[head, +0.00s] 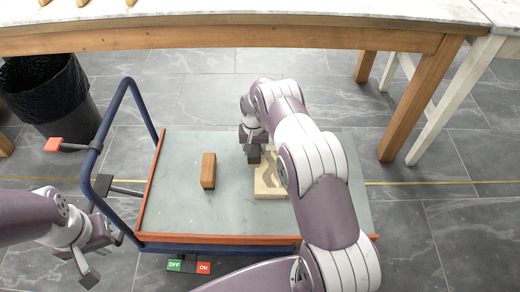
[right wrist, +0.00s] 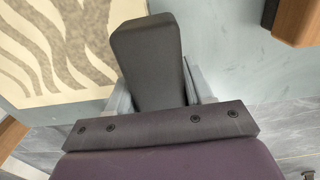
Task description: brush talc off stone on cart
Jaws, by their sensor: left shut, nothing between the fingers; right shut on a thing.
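A cream stone (head: 268,190) lies on the cart's grey-green top (head: 180,215), partly hidden by my right arm. In the right wrist view the stone (right wrist: 55,50) shows wavy grey-brown bands; I cannot tell which areas are talc. My right gripper (head: 253,143) is shut on a dark grey block-like tool (right wrist: 150,60), probably the brush, at the stone's far left edge. I cannot tell whether the tool touches the stone. My left gripper (head: 90,274) is shut and empty, left of the cart's near left corner.
A brown wooden block (head: 208,170) stands on the cart left of the stone. The cart has a blue handle (head: 130,85) on its left and reddish edges. A bench (head: 230,38) spans the back. A black bin (head: 50,95) stands back left. An OFF/ON pedal (head: 189,265) lies in front.

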